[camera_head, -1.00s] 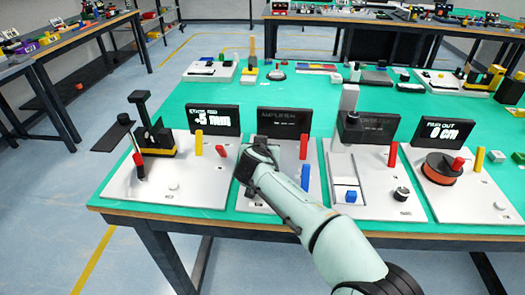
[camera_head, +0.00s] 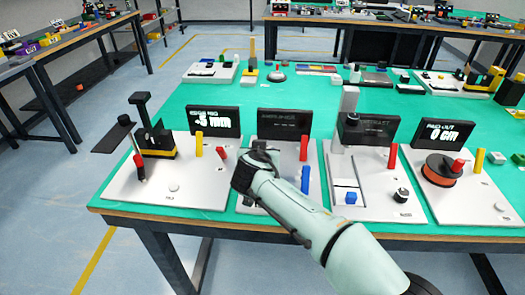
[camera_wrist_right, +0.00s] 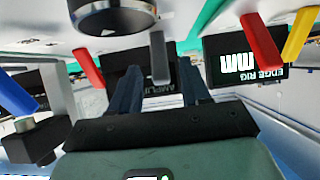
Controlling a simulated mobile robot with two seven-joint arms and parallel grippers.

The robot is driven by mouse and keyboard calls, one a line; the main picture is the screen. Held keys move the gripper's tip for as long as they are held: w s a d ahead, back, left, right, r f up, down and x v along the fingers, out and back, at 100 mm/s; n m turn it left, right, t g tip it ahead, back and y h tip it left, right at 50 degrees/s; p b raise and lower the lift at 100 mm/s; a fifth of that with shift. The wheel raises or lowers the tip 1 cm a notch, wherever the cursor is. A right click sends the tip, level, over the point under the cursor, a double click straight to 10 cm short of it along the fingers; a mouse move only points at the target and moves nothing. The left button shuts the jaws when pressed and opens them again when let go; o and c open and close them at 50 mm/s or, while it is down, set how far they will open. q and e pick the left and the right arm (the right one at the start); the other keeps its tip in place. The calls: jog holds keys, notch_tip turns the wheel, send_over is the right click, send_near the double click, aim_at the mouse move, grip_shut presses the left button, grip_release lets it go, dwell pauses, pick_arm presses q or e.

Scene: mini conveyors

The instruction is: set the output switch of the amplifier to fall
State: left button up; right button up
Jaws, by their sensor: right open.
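The amplifier is the second white panel (camera_head: 325,206) from the left on the near table edge, with a dark, dim display (camera_head: 284,123) at its back. In the head view my right wrist covers the panel's left and middle, and the fingertips are hidden. In the wrist view the grey post (camera_wrist_right: 159,58) stands beyond the fingers. I cannot read the output switch's setting. My left gripper is not in view.
The edge rig panel (camera_head: 120,190) is left of the amplifier, with a red post (camera_head: 222,153) close to my wrist. The contrast panel (camera_head: 375,205) is on the right. A dark round knob (camera_wrist_right: 112,18) looms at the top of the wrist view. Green table behind is partly free.

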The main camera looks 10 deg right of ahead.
jog(key=p+v, duration=0.1)
jog(key=v, duration=0.8)
jog(key=shift+s+a+r, duration=0.1)
jog(key=shift+s+r, duration=0.1)
jog(key=shift+s, duration=0.15)
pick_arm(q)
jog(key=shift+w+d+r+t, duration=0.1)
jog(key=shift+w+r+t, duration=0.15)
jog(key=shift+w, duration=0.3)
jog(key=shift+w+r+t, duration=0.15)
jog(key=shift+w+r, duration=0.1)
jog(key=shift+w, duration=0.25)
